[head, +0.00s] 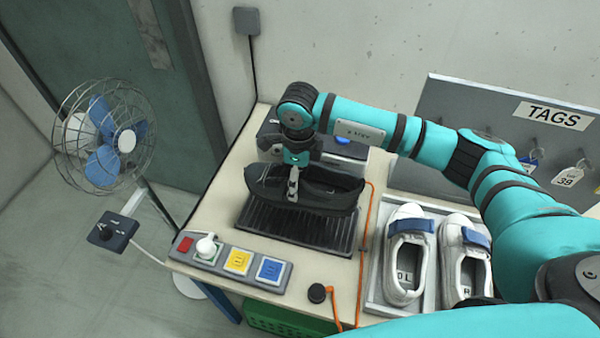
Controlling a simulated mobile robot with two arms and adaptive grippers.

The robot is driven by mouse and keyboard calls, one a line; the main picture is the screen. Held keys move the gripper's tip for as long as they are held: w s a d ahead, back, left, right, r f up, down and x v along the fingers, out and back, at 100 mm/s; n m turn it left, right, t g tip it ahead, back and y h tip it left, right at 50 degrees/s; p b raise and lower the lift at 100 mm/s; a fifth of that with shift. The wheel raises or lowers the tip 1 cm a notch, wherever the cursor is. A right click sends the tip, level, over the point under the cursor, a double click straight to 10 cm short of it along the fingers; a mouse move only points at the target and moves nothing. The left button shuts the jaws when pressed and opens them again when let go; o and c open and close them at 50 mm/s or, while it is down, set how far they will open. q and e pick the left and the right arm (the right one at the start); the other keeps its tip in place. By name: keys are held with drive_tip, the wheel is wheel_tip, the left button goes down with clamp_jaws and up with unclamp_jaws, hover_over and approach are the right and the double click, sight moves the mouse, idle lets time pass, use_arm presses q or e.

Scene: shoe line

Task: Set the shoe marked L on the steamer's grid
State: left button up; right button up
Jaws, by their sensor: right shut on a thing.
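My right gripper (293,186) is shut on a black shoe (325,190) and holds it level above the steamer's dark ribbed grid (295,228). I cannot tell if the sole touches the grid, and no letter shows on this shoe. The steamer's grey body (268,142) stands behind the grid, partly hidden by my arm. Two white shoes with blue straps stand in a tray to the right. My left gripper is not in view.
A panel (225,272) with a white knob and coloured buttons lies at the table's front left. An orange cord (366,225) runs between grid and shoe tray (375,285). A tag board (480,120) stands behind the tray. A fan (105,135) stands left of the table.

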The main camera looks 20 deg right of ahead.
drive_tip(key=shift+s+a+f, duration=0.1)
drive_tip(key=shift+s+f, duration=0.2)
drive_tip(key=shift+s, duration=0.05)
drive_tip(key=shift+f+b, duration=0.3)
drive_tip(key=shift+b, duration=0.1)
drive_tip(key=f+b, duration=0.3)
drive_tip(key=f, duration=0.1)
drive_tip(key=shift+w+f+b, duration=0.2)
drive_tip(key=shift+b, duration=0.1)
wheel_tip(320, 180, down, 2)
drive_tip(key=shift+f+b, duration=0.15)
drive_tip(key=shift+b, duration=1)
drive_tip(key=shift+f+b, duration=0.45)
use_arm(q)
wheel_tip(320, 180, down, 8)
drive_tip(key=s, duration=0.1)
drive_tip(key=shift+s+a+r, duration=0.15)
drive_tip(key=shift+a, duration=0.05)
